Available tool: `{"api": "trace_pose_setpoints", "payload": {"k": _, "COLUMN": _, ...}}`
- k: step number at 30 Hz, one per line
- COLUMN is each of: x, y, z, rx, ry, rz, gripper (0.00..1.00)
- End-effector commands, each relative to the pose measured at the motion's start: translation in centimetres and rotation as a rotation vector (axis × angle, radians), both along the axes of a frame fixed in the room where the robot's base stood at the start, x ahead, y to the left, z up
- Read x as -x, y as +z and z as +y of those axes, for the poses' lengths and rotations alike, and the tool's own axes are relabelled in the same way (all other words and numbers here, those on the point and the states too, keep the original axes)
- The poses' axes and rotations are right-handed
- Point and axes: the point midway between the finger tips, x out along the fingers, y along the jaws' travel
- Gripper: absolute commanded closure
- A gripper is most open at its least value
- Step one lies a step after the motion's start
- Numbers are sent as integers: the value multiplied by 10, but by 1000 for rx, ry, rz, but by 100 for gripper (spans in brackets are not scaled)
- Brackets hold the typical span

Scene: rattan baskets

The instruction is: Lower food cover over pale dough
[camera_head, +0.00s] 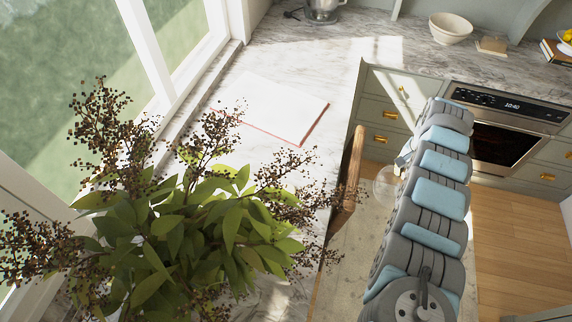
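My arm runs up the right side of the picture and hides much of what lies behind it. A small pale part at its left edge, probably my gripper (406,156), shows only partly, and its fingers cannot be made out. Just below it is a faint, see-through rounded shape (386,186), which may be the food cover. I cannot tell whether it is held or resting on something. No pale dough can be made out in this view.
A leafy plant with dark berries (190,215) blocks the lower left. A white sheet with a red edge (272,106) lies on the marble counter (335,75). A brown wooden piece (352,170) stands left of my arm. An oven (500,140) and bowl (450,28) are behind.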

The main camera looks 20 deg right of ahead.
Motion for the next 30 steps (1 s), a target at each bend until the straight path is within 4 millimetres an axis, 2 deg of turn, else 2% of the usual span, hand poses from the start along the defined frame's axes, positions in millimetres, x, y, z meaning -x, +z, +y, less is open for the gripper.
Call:
{"api": "trace_pose_setpoints", "payload": {"k": 16, "x": -21, "y": -2, "z": 20, "rx": 1, "ry": 18, "rz": 2, "gripper": 100}}
{"api": "trace_pose_setpoints", "payload": {"k": 21, "x": -34, "y": -3, "z": 30, "rx": 4, "ry": 25, "rz": -2, "gripper": 100}}
{"api": "trace_pose_setpoints", "payload": {"k": 30, "x": -38, "y": -5, "z": 38, "rx": -2, "ry": 29, "rz": 1, "gripper": 100}}
